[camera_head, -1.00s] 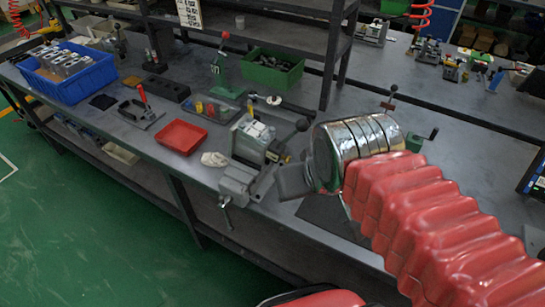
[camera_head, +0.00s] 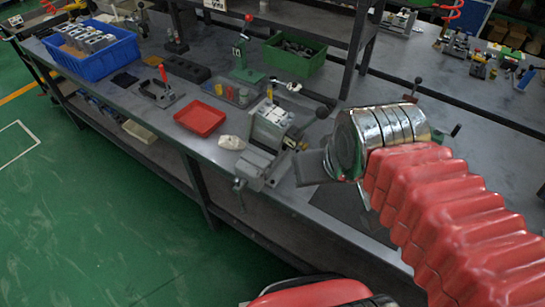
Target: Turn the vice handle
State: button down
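A grey vice (camera_head: 258,168) is mounted at the front edge of the workbench, left of my arm. Its thin handle (camera_head: 239,194) hangs roughly upright at the vice's front end, out over the bench edge. A valve block (camera_head: 270,125) sits at the back of the vice. My gripper (camera_head: 311,167) is a dark grey flat shape beyond the chrome wrist. It is just right of the vice and apart from the handle. Its fingertips are too small and turned away to show whether they are open.
The workbench (camera_head: 345,190) is dark grey. A red tray (camera_head: 200,118), a white cloth-like item (camera_head: 231,142), a blue bin (camera_head: 95,62) and a green bin (camera_head: 297,54) stand on it. Open green floor lies in front.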

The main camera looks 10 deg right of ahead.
aim_at(241, 183)
jog(key=u, duration=1.95)
jog(key=i, duration=0.35)
jog(key=u, duration=0.45)
